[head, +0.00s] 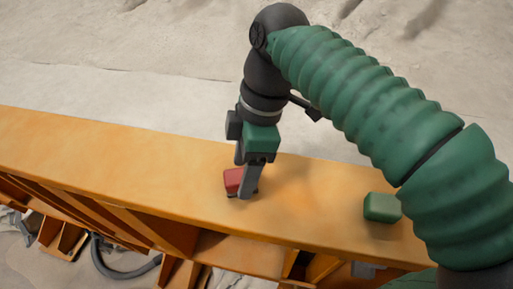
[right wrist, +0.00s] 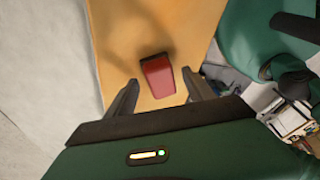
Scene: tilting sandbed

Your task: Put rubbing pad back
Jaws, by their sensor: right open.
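A small red block-shaped pad (head: 233,180) with a dark edge rests on the orange-yellow beam (head: 110,148). My right gripper (head: 245,190) is above the beam at the red pad, fingers pointing down. In the right wrist view the red pad (right wrist: 158,76) lies ahead of the two dark fingers (right wrist: 160,100), roughly centred, with clear space on both sides. A green block (head: 382,207) sits farther right on the beam. I cannot tell which block is the rubbing pad. The left gripper is not in view.
The beam's near side has open frames and ribs (head: 140,222). A dark curved hose (head: 125,270) lies below at the lower left. Pale sandy ground (head: 120,60) is behind. The beam's left stretch is clear.

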